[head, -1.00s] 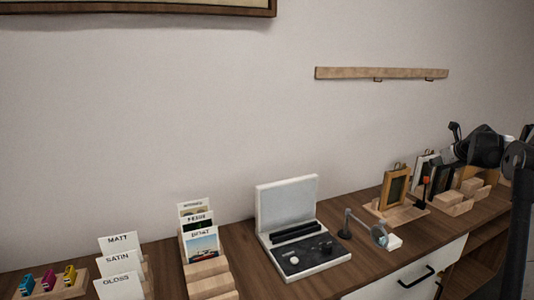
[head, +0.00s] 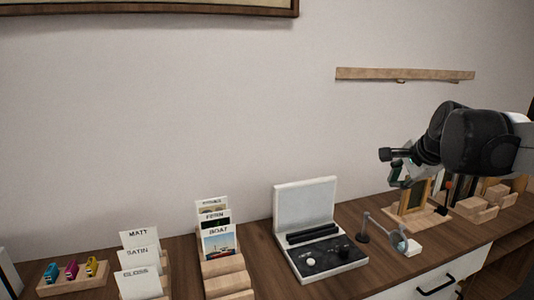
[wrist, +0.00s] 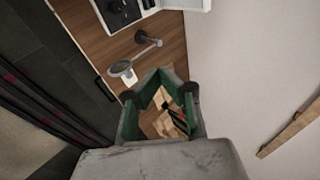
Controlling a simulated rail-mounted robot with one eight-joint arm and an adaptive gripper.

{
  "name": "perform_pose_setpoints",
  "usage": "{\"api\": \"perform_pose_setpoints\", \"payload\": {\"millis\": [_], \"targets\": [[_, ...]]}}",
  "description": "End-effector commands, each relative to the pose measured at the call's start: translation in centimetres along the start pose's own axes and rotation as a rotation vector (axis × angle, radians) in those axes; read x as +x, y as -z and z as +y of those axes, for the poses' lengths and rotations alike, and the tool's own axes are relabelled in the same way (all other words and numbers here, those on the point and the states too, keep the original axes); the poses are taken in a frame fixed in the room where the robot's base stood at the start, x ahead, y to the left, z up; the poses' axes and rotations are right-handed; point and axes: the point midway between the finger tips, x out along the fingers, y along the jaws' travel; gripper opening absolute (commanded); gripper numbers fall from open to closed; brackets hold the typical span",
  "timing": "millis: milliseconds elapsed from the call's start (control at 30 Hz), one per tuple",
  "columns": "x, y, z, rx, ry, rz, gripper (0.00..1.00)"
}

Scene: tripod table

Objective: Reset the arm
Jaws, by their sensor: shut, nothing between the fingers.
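My gripper (head: 397,170) is at the right of the head view, above the counter and in front of the wooden picture frame (head: 416,196). It partly hides that frame. In the wrist view the green-lined fingers of my gripper (wrist: 162,88) are at the lower middle, over the frame and wooden stands. The gripper is shut and holds nothing.
The wooden counter (head: 350,213) holds an open grey case (head: 305,207), a magnifier on a stand (head: 400,241), card holders and a tray of small coloured items (head: 72,278). A wooden rail (head: 405,75) is on the wall. The air above the counter's left is clear.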

Motion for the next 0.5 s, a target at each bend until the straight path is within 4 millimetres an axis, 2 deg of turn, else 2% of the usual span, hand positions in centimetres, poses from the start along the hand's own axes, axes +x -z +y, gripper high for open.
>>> {"api": "perform_pose_setpoints", "payload": {"millis": [33,200,500], "targets": [[-0.9,-1.8,1.3,-0.079,-0.007,-0.004,0.0],[-3.2,-6.6,5.7,-0.36,-0.031,-0.01,0.0],[-6.0,-13.4,14.9,-0.854,-0.063,-0.027,0.0]]}}
